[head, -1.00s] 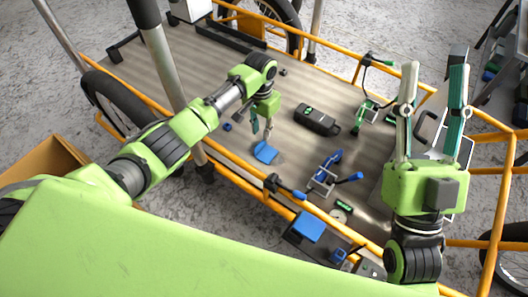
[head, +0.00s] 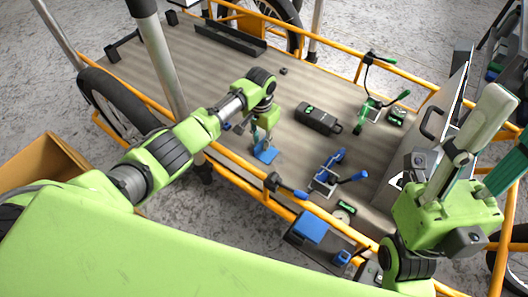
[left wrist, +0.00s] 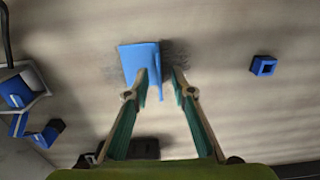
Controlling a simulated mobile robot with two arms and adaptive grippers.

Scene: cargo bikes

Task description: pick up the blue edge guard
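The blue edge guard (head: 265,153) lies on the wooden cargo bed, below my left gripper (head: 262,136). In the left wrist view the guard (left wrist: 134,60) has a flat plate and a thin raised edge on its right side. The left fingers (left wrist: 160,74) are apart. The left fingertip overlaps the plate in the picture, and the raised edge shows between the two tips. I cannot tell whether they touch it. My right gripper (head: 507,140) is open and empty above the right end of the bed, close to the camera.
A black case (head: 318,118) lies behind the guard. A blue-handled clamp (head: 327,172) stands to its right, and a green-handled clamp (head: 374,110) is farther back. An orange rail (head: 235,160) runs along the near side. A small blue block (left wrist: 263,66) sits right of the guard.

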